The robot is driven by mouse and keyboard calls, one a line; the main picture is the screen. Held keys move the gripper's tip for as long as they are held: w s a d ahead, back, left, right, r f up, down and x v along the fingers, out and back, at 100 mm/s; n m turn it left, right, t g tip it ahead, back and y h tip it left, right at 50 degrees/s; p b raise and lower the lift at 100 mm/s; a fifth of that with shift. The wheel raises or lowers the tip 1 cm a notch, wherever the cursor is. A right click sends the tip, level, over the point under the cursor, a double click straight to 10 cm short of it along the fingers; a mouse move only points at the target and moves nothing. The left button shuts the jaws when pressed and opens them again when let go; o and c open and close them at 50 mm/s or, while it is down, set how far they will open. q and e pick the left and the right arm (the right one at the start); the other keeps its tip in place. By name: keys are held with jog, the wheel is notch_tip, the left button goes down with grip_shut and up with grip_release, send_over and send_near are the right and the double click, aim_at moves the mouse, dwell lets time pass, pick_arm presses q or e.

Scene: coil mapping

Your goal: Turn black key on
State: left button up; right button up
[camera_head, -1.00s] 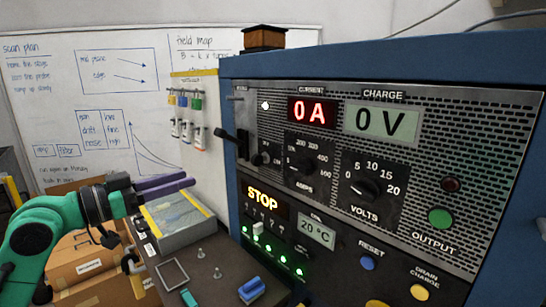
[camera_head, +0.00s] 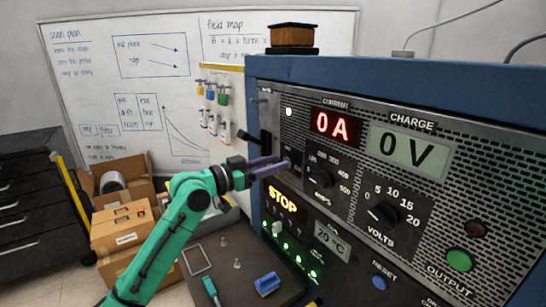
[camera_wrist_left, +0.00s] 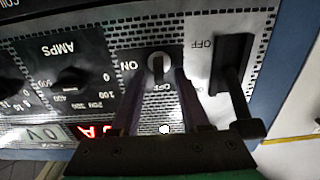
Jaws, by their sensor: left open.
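The key switch (camera_wrist_left: 158,68), a small dark key in a pale round plate between ON and OFF labels, is on the panel in the left wrist view. In the head view my gripper hides it. My left gripper (camera_head: 284,164) has its purple fingers pointing at the panel, left of the AMPS knob. In the left wrist view the open fingers (camera_wrist_left: 157,80) stand on either side of the key; I cannot tell whether they touch it. My right gripper is not in view.
A black lever (camera_wrist_left: 235,75) is close beside the key. The AMPS knob (camera_head: 319,178) and VOLTS knob (camera_head: 383,213) are to the right. The displays read 0 A (camera_head: 335,123) and 0 V (camera_head: 409,151). A bench with a blue block (camera_head: 267,284) lies below my arm.

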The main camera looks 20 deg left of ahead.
pick_arm(q)
grip_shut()
jog(key=shift+f, duration=0.1)
